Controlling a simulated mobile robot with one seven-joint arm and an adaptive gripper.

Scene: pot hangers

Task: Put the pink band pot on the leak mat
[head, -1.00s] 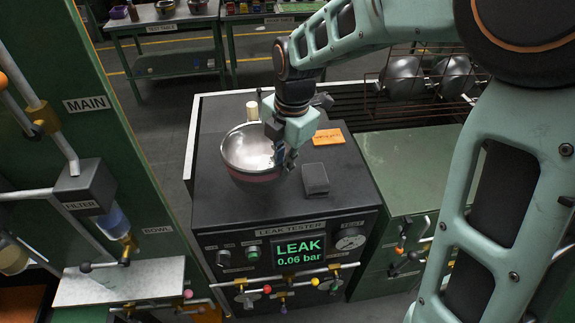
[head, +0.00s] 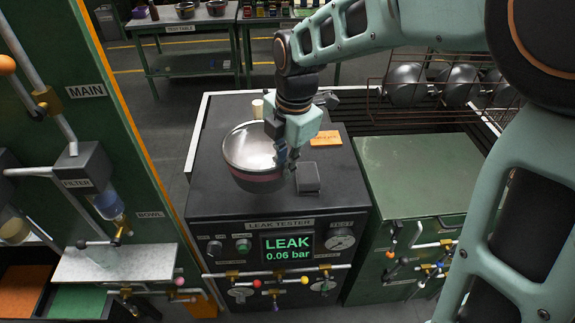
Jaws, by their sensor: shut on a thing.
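The pink band pot (head: 250,150) is a metal bowl with a dull pink band below its rim. It is at the top of the leak tester (head: 216,208), a black box whose screen reads LEAK 0.06 bar. My gripper (head: 283,163) is shut on the pot's right side. The pot is upright; I cannot tell whether its base touches the surface below. No mat is clearly visible under the pot, which hides the surface there.
A dark block (head: 307,178) and an orange tag (head: 326,138) lie right of the pot. A small cream cylinder (head: 257,108) stands behind it. A green cabinet (head: 415,175) with a clear top is to the right. Several pots hang in a wire rack (head: 408,86) behind.

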